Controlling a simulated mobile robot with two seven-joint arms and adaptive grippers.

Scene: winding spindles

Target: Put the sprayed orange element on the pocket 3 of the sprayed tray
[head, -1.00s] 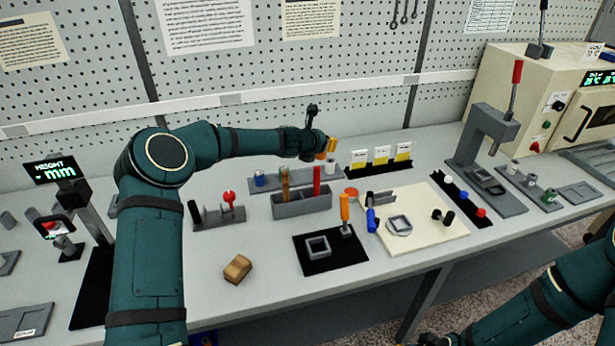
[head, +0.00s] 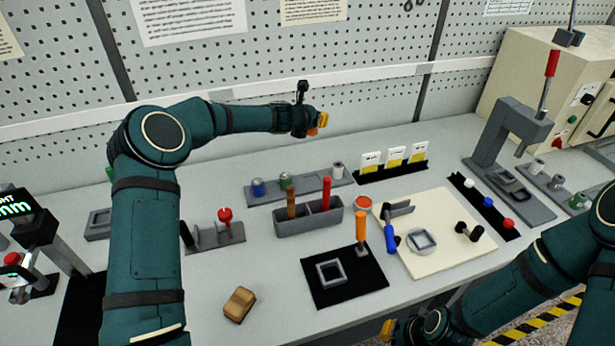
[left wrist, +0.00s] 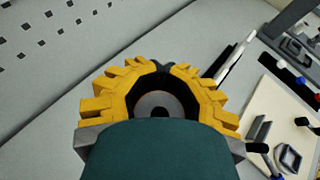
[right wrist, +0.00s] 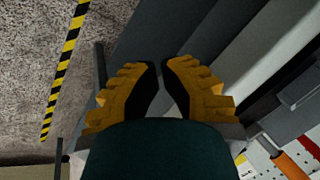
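My left gripper (head: 318,122) is raised above the back of the bench, near the pegboard. A small orange patch (head: 313,131) shows at its fingers. In the left wrist view my left gripper (left wrist: 165,68) closes around a round element with a grey end (left wrist: 158,106); its coloured side is hidden there. A long grey tray (head: 300,186) holds a blue-banded can (head: 258,188), a green-banded can (head: 285,180) and a grey can (head: 337,172), with a gap before the grey one. I cannot read pocket numbers. My right gripper (head: 387,331) is low at the front, fingers apart and empty (right wrist: 160,66).
A grey bin (head: 308,218) with brown and red handles stands in front of the tray. A card rack (head: 392,170) is to its right. A brown block (head: 239,305) is at front.

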